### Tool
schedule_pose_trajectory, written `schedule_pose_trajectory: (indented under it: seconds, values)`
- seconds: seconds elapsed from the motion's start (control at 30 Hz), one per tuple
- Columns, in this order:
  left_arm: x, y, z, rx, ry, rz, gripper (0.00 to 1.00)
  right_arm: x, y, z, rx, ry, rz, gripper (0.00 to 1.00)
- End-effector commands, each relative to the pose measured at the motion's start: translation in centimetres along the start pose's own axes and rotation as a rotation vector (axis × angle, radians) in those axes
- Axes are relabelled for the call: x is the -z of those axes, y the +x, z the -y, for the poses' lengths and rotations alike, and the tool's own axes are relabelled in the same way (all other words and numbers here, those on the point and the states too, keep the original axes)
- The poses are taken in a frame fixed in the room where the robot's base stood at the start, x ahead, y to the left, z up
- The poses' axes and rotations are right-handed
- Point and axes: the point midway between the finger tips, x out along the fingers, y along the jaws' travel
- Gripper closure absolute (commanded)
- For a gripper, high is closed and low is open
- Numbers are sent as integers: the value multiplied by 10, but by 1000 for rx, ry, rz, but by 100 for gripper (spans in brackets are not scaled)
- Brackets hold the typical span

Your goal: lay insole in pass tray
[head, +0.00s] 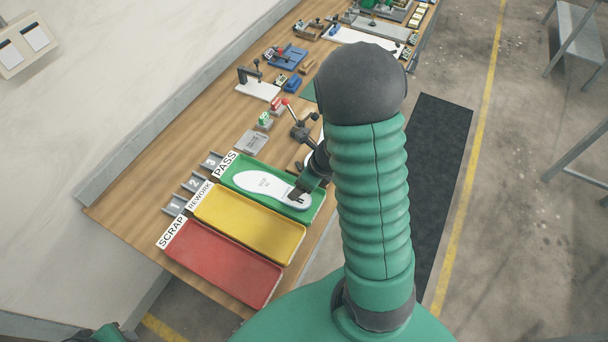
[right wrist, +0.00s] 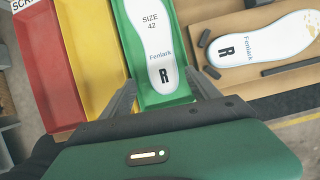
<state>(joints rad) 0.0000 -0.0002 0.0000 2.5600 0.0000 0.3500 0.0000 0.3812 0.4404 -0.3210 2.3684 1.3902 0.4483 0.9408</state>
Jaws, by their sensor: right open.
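The white insole (head: 262,186) lies in the green PASS tray (head: 232,165), flat as far as I can tell. In the right wrist view the insole (right wrist: 150,35) shows "SIZE 42", "Fenlark" and "R", inside the tray (right wrist: 124,42). My right gripper (head: 298,196) is at the insole's near end at the right end of the tray. In the right wrist view my right gripper (right wrist: 163,85) is open, its fingers spread either side of the insole's end. I cannot tell whether they touch the tray. My left gripper is out of view.
A yellow REWORK tray (head: 250,222) and a red SCRAP tray (head: 222,263) lie alongside. A second "R" insole (right wrist: 262,42) lies beyond the green tray, with dark blocks around it. Tools and fixtures, including a white-based clamp (head: 258,89), line the bench farther back.

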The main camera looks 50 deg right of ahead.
Motion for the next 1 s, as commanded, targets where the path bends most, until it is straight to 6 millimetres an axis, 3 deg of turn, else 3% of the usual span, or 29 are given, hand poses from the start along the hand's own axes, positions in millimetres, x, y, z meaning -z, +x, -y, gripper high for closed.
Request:
schedule_pose_trajectory:
  seconds: [0.03,0.17,0.27,0.37,0.4,0.5,0.6,0.63,0.7,0.77,1.0]
  values:
    - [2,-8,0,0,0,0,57,-2,-13,0,1,0,1,30]
    - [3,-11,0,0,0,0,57,-2,-24,-2,-3,-18,-2,30]
    - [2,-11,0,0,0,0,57,-10,-28,-28,-48,-272,-19,30]
    - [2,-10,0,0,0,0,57,-20,-36,-81,-134,-894,-46,30]
    - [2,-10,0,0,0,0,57,-22,-41,-102,-166,-1207,-53,30]
    - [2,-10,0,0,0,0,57,-25,-55,-141,-220,-1965,-66,30]
    - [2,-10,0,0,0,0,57,-30,-65,-161,-236,-2543,-83,30]
    - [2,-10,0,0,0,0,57,-32,-67,-164,-237,-2664,-88,30]
    - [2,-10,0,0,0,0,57,-34,-70,-169,-238,-2848,-100,30]
    - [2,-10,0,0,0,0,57,-36,-71,-170,-240,-2912,-105,30]
    - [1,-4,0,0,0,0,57,-33,-64,-169,-242,-2914,-106,30]
